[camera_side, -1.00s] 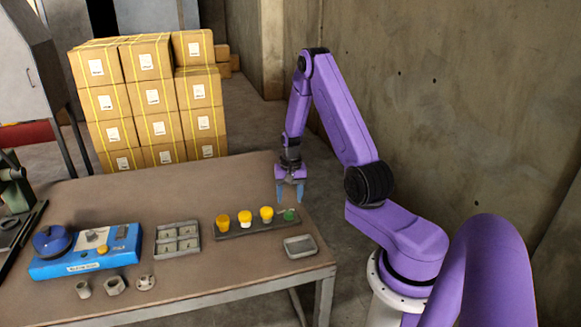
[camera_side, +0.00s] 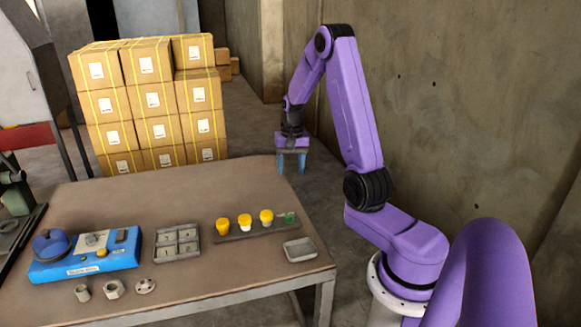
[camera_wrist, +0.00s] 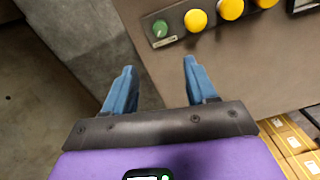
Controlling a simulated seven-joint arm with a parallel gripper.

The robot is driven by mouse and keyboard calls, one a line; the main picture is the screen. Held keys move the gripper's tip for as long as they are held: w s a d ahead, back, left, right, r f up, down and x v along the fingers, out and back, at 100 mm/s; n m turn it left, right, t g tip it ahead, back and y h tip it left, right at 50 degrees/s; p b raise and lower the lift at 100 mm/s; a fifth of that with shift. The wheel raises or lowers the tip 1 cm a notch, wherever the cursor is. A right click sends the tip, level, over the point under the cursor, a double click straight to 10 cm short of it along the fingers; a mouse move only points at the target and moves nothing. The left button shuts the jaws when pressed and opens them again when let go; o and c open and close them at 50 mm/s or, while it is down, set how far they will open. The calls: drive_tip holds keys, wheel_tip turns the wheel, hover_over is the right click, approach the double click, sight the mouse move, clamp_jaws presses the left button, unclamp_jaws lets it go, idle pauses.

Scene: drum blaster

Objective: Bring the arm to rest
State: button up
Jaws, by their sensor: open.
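My gripper (camera_side: 291,164) is open and empty, held in the air near the far right corner of the table. Its two blue fingers point down. In the wrist view my gripper (camera_wrist: 160,85) shows its fingers spread apart with nothing between them. The fingertips are near the table edge, close to the green knob (camera_wrist: 160,29) at the end of the button strip. The side view also shows this green knob (camera_side: 286,218), below the gripper and apart from it.
The table (camera_side: 180,200) holds a strip with yellow buttons (camera_side: 245,221), a grey divided tray (camera_side: 177,243), a small grey dish (camera_side: 299,250), a blue device (camera_side: 85,260) and small metal parts (camera_side: 114,289). Stacked boxes (camera_side: 150,100) stand behind. A concrete wall (camera_side: 430,100) is at right.

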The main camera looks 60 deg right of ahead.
drive_tip(key=shift+a, duration=0.1)
drive_tip(key=s+a+r+n, duration=0.1)
drive_tip(key=a+r+n, duration=0.1)
drive_tip(key=a+n, duration=0.35)
drive_tip(key=a+r+n, duration=0.2)
drive_tip(key=a, duration=0.7)
drive_tip(key=s+a+r+n, duration=0.1)
drive_tip(key=a+r+n, duration=0.15)
drive_tip(key=a, duration=0.55)
drive_tip(key=s+a+n, duration=0.3)
drive_tip(key=s+n, duration=0.1)
drive_tip(key=s, duration=0.3)
drive_tip(key=s+a+r+n, duration=0.1)
drive_tip(key=s+a+n, duration=0.2)
drive_tip(key=s+n, duration=0.2)
drive_tip(key=s+a+r+n, duration=0.1)
drive_tip(key=s+a+n, duration=0.2)
drive_tip(key=s, duration=0.6)
drive_tip(key=shift+s+n, duration=0.4)
drive_tip(key=shift+n, duration=0.4)
